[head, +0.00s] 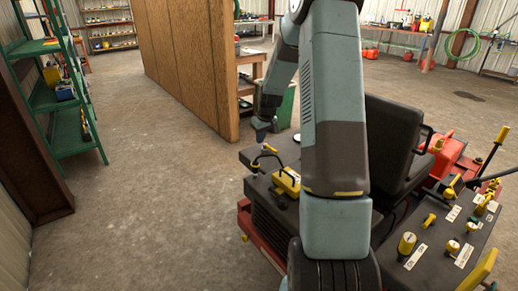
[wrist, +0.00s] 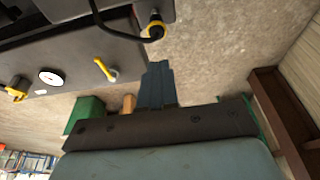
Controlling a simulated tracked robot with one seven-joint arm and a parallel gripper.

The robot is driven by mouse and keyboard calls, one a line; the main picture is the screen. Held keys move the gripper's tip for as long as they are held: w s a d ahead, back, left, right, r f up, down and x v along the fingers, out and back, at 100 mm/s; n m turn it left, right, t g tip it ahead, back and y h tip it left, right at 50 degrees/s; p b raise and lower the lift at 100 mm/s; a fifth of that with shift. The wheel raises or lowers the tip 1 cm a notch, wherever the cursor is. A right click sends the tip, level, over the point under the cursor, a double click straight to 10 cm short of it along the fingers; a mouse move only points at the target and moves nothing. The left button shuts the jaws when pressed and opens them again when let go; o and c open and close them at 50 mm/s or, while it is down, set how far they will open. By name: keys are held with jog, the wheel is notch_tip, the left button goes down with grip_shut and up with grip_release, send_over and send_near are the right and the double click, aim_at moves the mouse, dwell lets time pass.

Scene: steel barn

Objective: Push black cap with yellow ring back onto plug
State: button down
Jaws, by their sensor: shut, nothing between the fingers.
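A black cap with a yellow ring (wrist: 155,28) shows at the top of the wrist view, at the end of a black cable (wrist: 103,20) on the edge of a dark machine. In the head view a small yellow-and-black part (head: 256,164) at the end of a black curved line looks like the same cap. I cannot tell how it sits on the plug, which is hidden. My gripper (wrist: 157,72) is shut and empty, apart from the cap. In the head view my gripper (head: 261,133) hangs just above and behind the machine's far edge.
The dark machine top bears a yellow lever (wrist: 106,69), a round white gauge (wrist: 50,77) and a yellow block (head: 287,181). A black seat (head: 393,140) and a control console (head: 440,245) stand right. A wooden partition (head: 190,60) is behind. Floor at left is clear.

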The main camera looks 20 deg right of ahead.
send_over(257, 166)
jog(key=f, duration=1.1)
jog(key=shift+s+a+f, duration=0.15)
jog(key=shift+s+f, duration=0.1)
jog(key=shift+f, duration=0.65)
notch_tip(257, 166, down, 3)
jog(key=shift+f, duration=0.3)
jog(key=shift+s, duration=0.1)
jog(key=r, duration=0.4)
jog(key=shift+w+r, duration=0.1)
jog(key=shift+w, duration=0.1)
jog(key=v, duration=1)
